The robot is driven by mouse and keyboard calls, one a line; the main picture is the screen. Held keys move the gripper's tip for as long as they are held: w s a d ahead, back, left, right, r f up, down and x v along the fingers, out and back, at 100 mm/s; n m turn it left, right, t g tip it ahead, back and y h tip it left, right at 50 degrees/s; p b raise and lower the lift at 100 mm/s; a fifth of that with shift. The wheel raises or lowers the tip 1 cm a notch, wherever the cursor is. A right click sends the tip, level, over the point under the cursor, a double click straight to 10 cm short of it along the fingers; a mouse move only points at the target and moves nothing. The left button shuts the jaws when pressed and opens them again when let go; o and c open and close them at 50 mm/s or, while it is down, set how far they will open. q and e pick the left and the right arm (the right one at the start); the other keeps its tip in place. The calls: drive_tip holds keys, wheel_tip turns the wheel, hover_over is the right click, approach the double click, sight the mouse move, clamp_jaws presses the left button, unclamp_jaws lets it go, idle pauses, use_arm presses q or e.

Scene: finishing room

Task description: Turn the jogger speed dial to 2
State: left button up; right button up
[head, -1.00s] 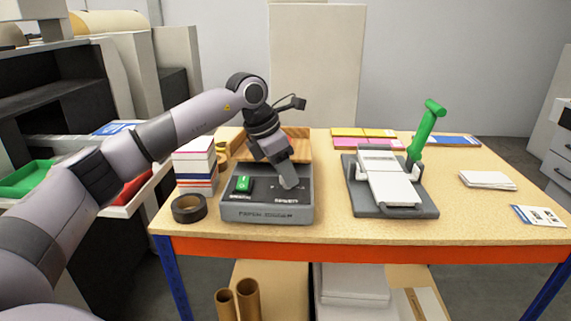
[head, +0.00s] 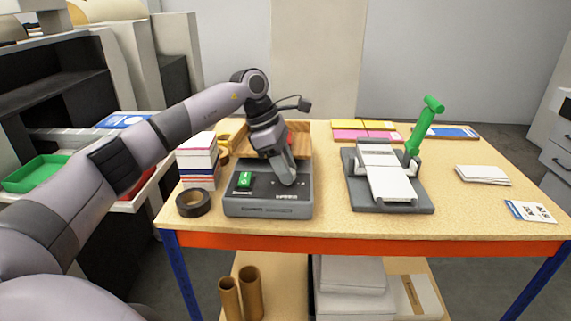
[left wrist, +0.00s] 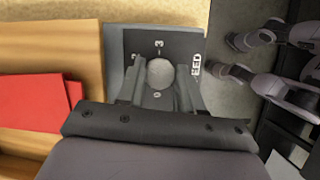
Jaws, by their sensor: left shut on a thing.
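The paper jogger (head: 245,208) is a grey box with a green switch (head: 244,180) on the left of its top. My left gripper (head: 288,181) points down at the right part of the top and hides the dial in the head view. In the left wrist view, the pale round speed dial (left wrist: 160,73) sits between the fingers of my left gripper (left wrist: 160,80), which is shut on it. A 3 shows above the dial and a 0 below it. The dial's pointer cannot be made out. Parts of my right arm seem to show at the right, its jaws unclear.
A wooden tray (head: 300,128) with something red stands behind the jogger. A tape roll (head: 193,203) and a stack of paper pads (head: 198,160) are at its left. A grey device with a green lever (head: 424,125) stands at its right. The front table strip is clear.

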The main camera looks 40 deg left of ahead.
sight(274, 182)
idle(0.3)
use_arm(q)
drive_tip(key=o, duration=1)
drive_tip(key=shift+b+v, duration=0.4)
drive_tip(key=shift+v, duration=3.25)
